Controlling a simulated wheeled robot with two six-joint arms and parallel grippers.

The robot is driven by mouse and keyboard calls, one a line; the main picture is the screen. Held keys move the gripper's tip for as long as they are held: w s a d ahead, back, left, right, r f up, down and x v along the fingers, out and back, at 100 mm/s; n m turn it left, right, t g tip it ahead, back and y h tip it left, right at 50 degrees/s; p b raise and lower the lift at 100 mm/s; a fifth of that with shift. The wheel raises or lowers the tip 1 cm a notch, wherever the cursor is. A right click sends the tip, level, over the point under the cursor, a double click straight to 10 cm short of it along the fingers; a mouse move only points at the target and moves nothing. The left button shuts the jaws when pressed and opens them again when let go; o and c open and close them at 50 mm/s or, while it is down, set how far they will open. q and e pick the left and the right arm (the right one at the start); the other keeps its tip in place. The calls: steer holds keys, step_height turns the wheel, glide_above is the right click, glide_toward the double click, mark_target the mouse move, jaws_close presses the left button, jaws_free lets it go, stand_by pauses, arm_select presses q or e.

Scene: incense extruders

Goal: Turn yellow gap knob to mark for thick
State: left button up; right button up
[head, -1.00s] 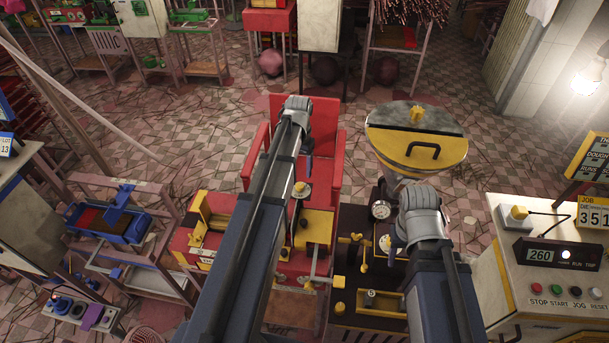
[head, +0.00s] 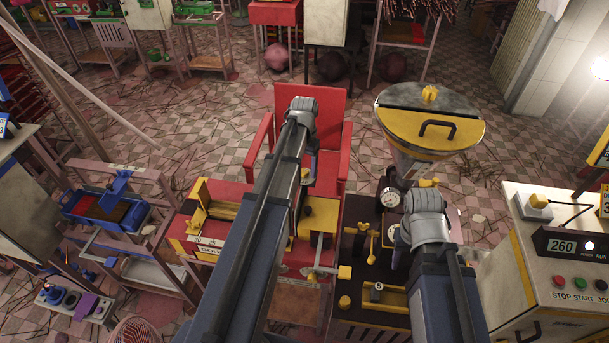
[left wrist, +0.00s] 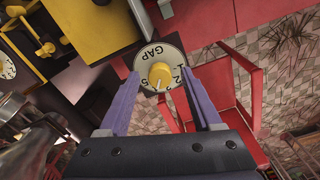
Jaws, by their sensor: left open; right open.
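The yellow gap knob (left wrist: 162,76) sits on a round white dial (left wrist: 150,52) marked GAP, with black numerals along its lower edge. A pale pointer line on the knob faces down toward the numerals. My left gripper (left wrist: 162,110) is open, its two purple fingers either side of the knob's lower part, with a space to each; contact does not show. In the head view my left arm hides the knob, and only a sliver of the left gripper (head: 312,168) shows. My right gripper (head: 401,243) is mostly hidden behind its wrist, above the dark machine.
The red machine (head: 180,235) has a yellow block and a red chair-like frame (head: 318,105) behind it. A yellow-lidded hopper (head: 410,135) stands beyond the right arm. A control cabinet (head: 555,290) reading 260 stands at the right. A blue tray (head: 90,212) is at the left.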

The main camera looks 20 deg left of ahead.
arm_select(q)
steer(key=shift+f, duration=0.2)
steer(key=shift+c, duration=0.2)
jaws_close()
stand_by(0.4)
